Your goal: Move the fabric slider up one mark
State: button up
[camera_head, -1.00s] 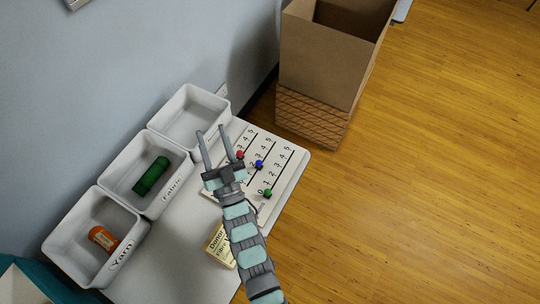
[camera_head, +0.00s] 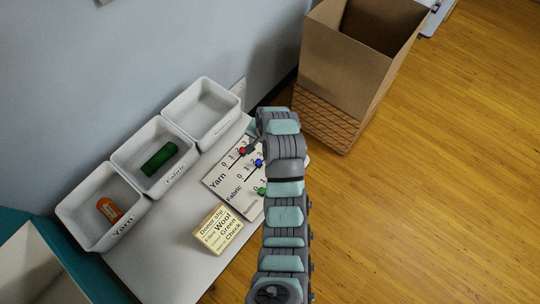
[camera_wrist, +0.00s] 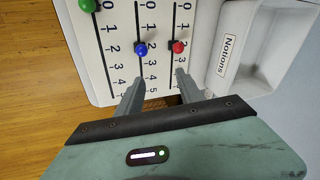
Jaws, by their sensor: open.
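The slider board (camera_head: 215,181) lies on the white table, with rows marked Yarn and Fabric. The blue knob (camera_head: 258,162) sits on the Fabric row; in the wrist view this blue knob (camera_wrist: 140,49) is beside about mark 2. The red knob (camera_head: 242,151) is on the Yarn row, also near 2 in the wrist view (camera_wrist: 179,46). The green knob (camera_head: 262,191) is on the third row, near 0 in the wrist view (camera_wrist: 88,5). My gripper (camera_wrist: 158,80) is open and empty, its fingertips over the board's high-number end, apart from the knobs. In the head view my arm hides the fingers and that end.
Three white bins stand along the wall: one with an orange thing (camera_head: 109,209), one with a green roll (camera_head: 159,160), and the Notions bin (camera_wrist: 258,60), which looks empty. A donor slip block (camera_head: 217,229) stands before the board. A cardboard box (camera_head: 341,65) is beyond the table.

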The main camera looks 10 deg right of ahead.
aim_at(259, 160)
jog(key=shift+g, duration=0.9)
jog(key=f, duration=0.2)
jog(key=s+f, duration=0.1)
jog(key=f, duration=0.1)
jog(key=s+f, duration=0.1)
jog(key=f, duration=0.2)
jog(key=shift+s+a, duration=0.15)
jog(key=shift+a, duration=0.1)
jog(key=shift+w+a+f, duration=0.15)
jog(key=shift+w+f, duration=0.05)
jog(key=shift+f, duration=0.8)
jog(key=shift+c, duration=0.5)
grip_shut()
